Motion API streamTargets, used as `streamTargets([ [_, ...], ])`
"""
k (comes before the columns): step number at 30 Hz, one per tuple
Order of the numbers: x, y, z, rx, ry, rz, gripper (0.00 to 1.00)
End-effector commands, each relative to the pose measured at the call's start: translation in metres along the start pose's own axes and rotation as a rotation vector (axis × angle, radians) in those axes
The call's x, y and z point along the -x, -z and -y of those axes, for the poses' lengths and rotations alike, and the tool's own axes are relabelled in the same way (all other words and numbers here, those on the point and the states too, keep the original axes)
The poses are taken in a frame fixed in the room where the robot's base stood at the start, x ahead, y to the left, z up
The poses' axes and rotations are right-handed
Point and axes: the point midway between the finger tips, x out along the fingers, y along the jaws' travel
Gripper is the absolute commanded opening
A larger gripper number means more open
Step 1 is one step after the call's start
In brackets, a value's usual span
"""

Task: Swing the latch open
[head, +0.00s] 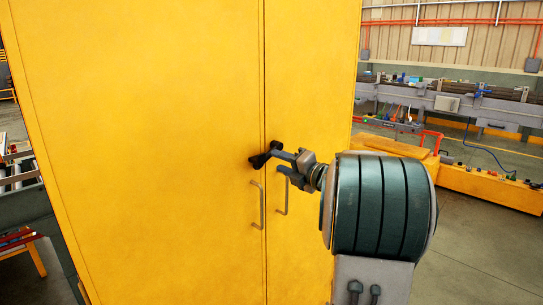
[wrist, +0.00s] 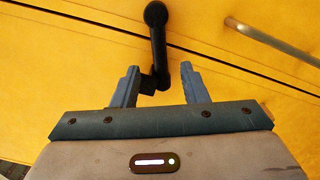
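A black latch (head: 262,158) sits on the front of a yellow cabinet (head: 150,120), at the seam between its two doors and above the handles. In the wrist view the latch (wrist: 157,40) shows as a lever with a rounded end at the top and a stepped lower end. My gripper (head: 282,161) is at the latch from the right in the head view. In the wrist view its two fingers (wrist: 160,88) are apart, with the lower end of the lever between them. The lever lies close to the left finger; I cannot tell whether they touch. A clear gap shows at the right finger.
Two metal door handles, a left one (head: 258,206) and a right one (head: 283,193), stand out just below the latch. A workbench with tools (head: 450,100) is at the back right. Open floor (head: 470,240) lies right of the cabinet.

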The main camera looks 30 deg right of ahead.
Motion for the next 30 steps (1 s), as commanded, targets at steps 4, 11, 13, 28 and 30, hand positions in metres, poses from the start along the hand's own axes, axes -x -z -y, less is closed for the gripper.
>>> streamTargets([
  [4, -0.024, -0.001, -0.001, 0.000, 0.000, 0.000, 0.40],
  [11, -0.038, 0.000, 0.000, 0.000, 0.000, 0.001, 0.40],
  [13, -0.039, 0.000, 0.000, 0.000, 0.000, 0.002, 0.40],
  [28, -0.040, 0.002, 0.000, 0.001, 0.001, 0.000, 0.00],
  [30, -0.040, 0.002, 0.001, 0.005, 0.000, -0.001, 0.00],
])
